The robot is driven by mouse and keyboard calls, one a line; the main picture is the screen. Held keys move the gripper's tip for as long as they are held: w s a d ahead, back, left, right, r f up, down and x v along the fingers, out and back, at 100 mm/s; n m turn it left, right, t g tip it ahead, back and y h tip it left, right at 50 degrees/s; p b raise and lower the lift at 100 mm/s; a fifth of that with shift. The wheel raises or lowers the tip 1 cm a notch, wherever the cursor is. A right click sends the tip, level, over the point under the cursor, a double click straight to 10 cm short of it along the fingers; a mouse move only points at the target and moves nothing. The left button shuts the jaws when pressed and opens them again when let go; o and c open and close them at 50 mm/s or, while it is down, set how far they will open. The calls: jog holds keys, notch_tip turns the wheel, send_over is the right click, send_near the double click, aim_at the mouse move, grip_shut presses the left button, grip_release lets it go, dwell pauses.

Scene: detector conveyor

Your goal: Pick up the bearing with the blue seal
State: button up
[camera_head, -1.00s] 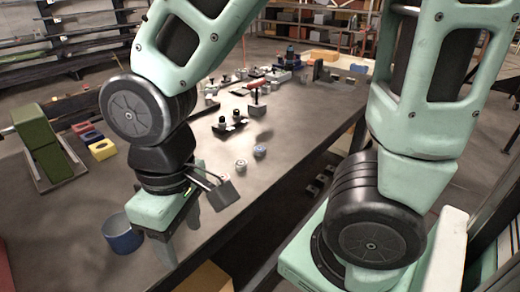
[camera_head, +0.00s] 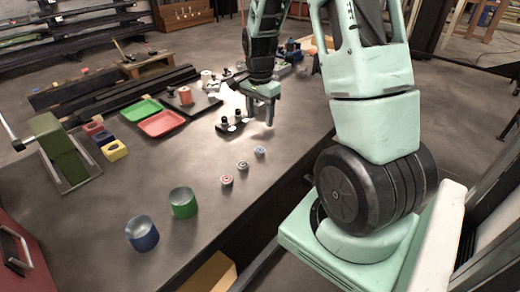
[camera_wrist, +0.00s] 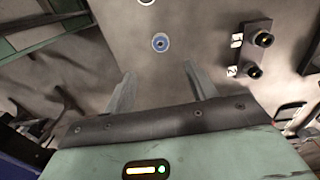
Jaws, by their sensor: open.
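The bearing with the blue seal (camera_head: 260,150) is a small ring lying flat on the table, at the far end of a short row of bearings. It also shows in the wrist view (camera_wrist: 160,43), ahead of the gap between my fingertips, nothing around it. My gripper (camera_head: 261,117) is open and empty, fingers pointing down, above the table and farther back than the blue-sealed bearing. The fingers show in the wrist view (camera_wrist: 159,82), apart from the bearing. A grey-sealed bearing (camera_head: 242,165) and a red-sealed bearing (camera_head: 227,180) lie nearer the front.
A small fixture with black knobs (camera_head: 232,124) stands left of my gripper; it also shows in the wrist view (camera_wrist: 257,47). A blue cup (camera_head: 142,234) and a green cup (camera_head: 183,203) stand at the front. Red (camera_head: 161,124) and green (camera_head: 141,110) trays lie left.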

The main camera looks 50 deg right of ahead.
jog(key=p, duration=0.2)
send_over(260, 150)
notch_tip(260, 150, down, 7)
jog(key=shift+a+f, duration=0.1)
jog(key=shift+f, duration=0.1)
jog(key=shift+f+p, duration=0.9)
jog(key=shift+f, duration=1.75)
jog(key=c, duration=1.1)
